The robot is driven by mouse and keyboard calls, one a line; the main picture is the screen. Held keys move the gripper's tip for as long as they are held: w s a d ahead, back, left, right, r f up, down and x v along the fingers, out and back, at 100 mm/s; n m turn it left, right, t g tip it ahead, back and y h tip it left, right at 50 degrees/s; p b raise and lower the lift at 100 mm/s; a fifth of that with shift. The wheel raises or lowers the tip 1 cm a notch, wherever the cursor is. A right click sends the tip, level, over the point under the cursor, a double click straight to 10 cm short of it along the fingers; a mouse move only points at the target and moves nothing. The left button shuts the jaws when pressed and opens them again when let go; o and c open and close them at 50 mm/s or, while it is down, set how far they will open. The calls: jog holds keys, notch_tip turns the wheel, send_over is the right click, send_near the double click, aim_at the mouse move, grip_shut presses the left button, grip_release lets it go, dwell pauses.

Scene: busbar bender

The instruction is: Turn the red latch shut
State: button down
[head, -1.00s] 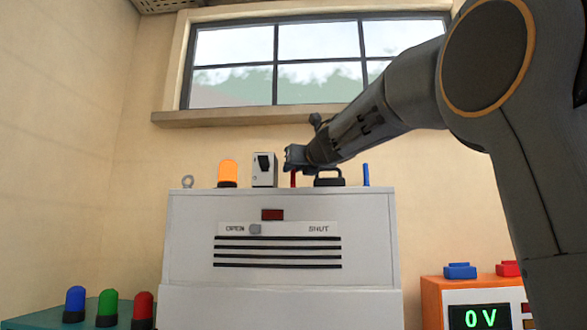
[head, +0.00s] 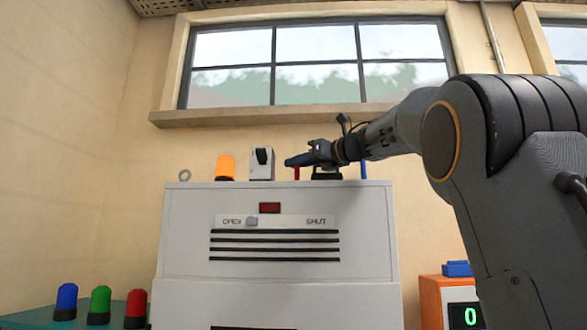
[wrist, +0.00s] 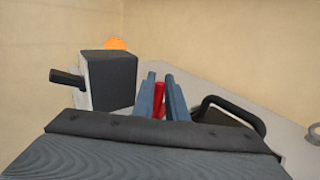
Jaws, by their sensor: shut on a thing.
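The red latch (head: 297,173) is a thin red upright piece on top of the white cabinet (head: 180,225). In the wrist view the red latch (wrist: 159,103) shows between the two blue-grey fingers of my gripper (wrist: 161,90). My gripper (head: 288,161) is shut on it from above, reaching in nearly level from the right in the head view. The fingers hide part of the latch. On the cabinet front, a plate reads OPEN on the left and SHUT on the right, with a grey knob (head: 252,221) near OPEN.
A switch box (head: 261,164) with a black lever and an orange lamp (head: 225,167) stand left of the latch. A black handle (head: 327,173) and a blue pin (head: 363,170) stand to its right. A window ledge (head: 250,117) runs behind.

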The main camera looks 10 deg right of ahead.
jog(key=shift+w+d+n+g+y+p, duration=0.1)
jog(key=shift+d+n+g+y+p, duration=0.2)
jog(key=shift+n+g+y, duration=0.4)
jog(key=shift+d+n+g+y+p, duration=0.2)
jog(key=shift+n+g+y+p, duration=0.25)
jog(key=shift+y, duration=0.35)
jog(key=shift+n+g, duration=0.25)
jog(key=c, duration=1.8)
grip_release()
jog(key=shift+o, duration=0.2)
notch_tip(320, 180, up, 10)
jog(key=p, duration=0.3)
